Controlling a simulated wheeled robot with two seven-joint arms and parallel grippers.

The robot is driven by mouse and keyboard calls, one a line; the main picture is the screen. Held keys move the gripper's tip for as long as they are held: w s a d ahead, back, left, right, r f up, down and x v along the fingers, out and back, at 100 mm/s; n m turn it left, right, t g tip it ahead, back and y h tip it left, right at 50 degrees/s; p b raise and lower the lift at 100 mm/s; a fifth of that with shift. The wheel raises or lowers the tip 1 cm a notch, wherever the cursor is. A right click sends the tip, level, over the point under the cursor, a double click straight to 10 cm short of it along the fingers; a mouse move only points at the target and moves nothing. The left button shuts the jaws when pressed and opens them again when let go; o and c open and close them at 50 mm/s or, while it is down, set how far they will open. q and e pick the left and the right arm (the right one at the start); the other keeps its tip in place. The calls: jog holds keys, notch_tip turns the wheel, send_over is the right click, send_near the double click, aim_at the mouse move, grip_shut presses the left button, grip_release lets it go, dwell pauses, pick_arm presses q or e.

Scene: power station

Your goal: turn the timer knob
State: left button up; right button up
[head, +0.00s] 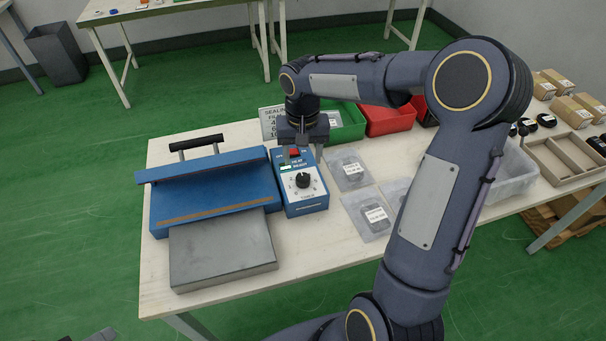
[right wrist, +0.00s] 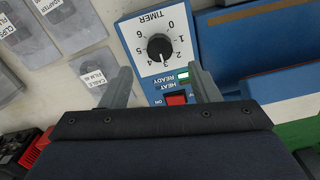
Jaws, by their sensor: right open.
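The black timer knob (head: 303,180) sits on the white dial face of a blue control box (head: 318,205) at the right of a blue sealer. In the right wrist view the knob (right wrist: 160,47) has a white mark that points near the 3. My right gripper (head: 300,152) is over the box's far end, by the red switch (head: 294,152). In the right wrist view its open fingers (right wrist: 161,72) straddle the switch and the lit green indicator (right wrist: 183,76), with the knob beyond the tips. Nothing is between the fingers. A dark part at the head view's lower left edge looks like my left gripper (head: 103,335), mostly cut off.
The sealer (head: 215,190) with its grey plate (head: 222,255) fills the table's left. Bagged parts (head: 350,170) lie right of the box. A green bin (head: 346,122), a red bin (head: 388,120) and a sign (head: 271,121) stand behind. A clear bin (head: 512,172) stands at right.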

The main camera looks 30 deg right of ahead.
aim_at(303, 177)
notch_tip(303, 177, down, 8)
jog(key=shift+r, duration=0.25)
jog(key=c, duration=1)
jog(key=shift+n, duration=0.3)
jog(key=n, duration=0.4)
jog(key=shift+r, duration=0.1)
jog(key=shift+n, duration=2.1)
